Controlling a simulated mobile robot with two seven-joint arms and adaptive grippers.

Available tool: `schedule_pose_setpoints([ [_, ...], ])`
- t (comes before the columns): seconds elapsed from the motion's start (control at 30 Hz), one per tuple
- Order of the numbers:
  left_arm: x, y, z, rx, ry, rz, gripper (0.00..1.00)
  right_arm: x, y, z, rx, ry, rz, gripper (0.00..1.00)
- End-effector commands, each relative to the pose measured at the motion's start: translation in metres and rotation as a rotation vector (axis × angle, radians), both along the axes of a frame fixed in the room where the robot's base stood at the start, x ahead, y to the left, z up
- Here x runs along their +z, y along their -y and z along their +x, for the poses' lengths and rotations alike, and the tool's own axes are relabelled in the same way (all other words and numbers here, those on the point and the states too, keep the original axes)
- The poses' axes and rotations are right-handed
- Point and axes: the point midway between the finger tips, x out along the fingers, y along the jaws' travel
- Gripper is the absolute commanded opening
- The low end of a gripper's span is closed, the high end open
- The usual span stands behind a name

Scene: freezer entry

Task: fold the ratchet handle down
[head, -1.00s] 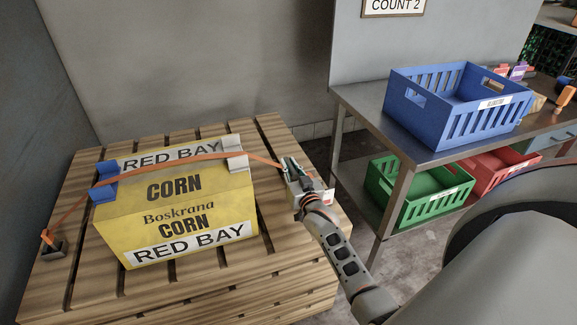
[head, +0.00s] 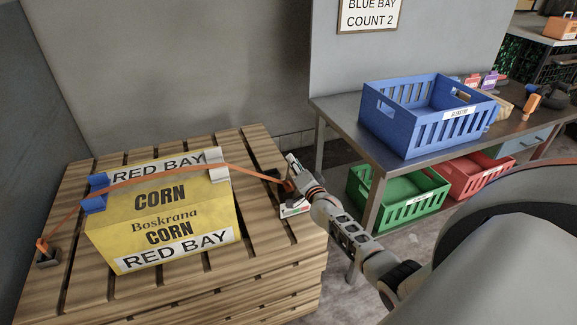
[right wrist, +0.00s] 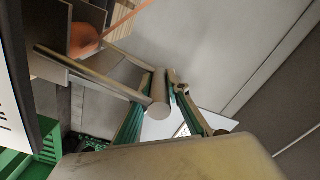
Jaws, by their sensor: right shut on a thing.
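A yellow corn carton (head: 160,222) stands on a wooden pallet (head: 265,235), with an orange strap (head: 150,180) over its top. The strap runs right to a small dark ratchet (head: 271,176) near the pallet's right edge. My right gripper (head: 292,183) is at the ratchet and partly hides it. In the right wrist view, its green-edged fingers (right wrist: 158,108) are shut on the round crossbar of the ratchet handle (right wrist: 157,107). The handle's side bars lead back to the orange-wound spool (right wrist: 85,30). The handle's exact angle is unclear. My left gripper is not in view.
Blue corner protectors (head: 95,192) and white ones (head: 217,163) sit under the strap. A steel table (head: 345,108) stands right of the pallet, with a blue crate (head: 430,117) on top and green (head: 400,197) and red (head: 475,175) crates below. A grey wall is behind the pallet.

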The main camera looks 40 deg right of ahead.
Motion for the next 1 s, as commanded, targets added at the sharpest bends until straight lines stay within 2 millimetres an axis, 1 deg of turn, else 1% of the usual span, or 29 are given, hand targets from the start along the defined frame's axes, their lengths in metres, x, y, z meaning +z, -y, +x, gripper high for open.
schedule_pose_setpoints([
  [0.03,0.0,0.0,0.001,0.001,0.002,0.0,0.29,0.0,0.008,-0.001,-0.001,0.01,0.038,0.0],
  [0.27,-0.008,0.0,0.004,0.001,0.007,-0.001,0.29,-0.01,0.031,-0.007,0.0,0.061,0.249,0.0],
  [0.43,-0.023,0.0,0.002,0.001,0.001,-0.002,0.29,-0.021,0.046,-0.011,0.0,0.099,0.404,0.0],
  [0.7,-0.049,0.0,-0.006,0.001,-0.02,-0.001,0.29,-0.037,0.064,-0.015,0.0,0.148,0.615,0.0],
  [0.8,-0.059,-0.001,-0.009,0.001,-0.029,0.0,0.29,-0.042,0.068,-0.016,0.001,0.162,0.675,0.0],
  [0.87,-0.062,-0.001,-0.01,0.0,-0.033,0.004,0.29,-0.044,0.07,-0.017,0.001,0.163,0.679,0.0],
  [1.0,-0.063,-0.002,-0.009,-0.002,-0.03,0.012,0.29,-0.048,0.074,-0.018,0.001,0.162,0.676,0.0],
])
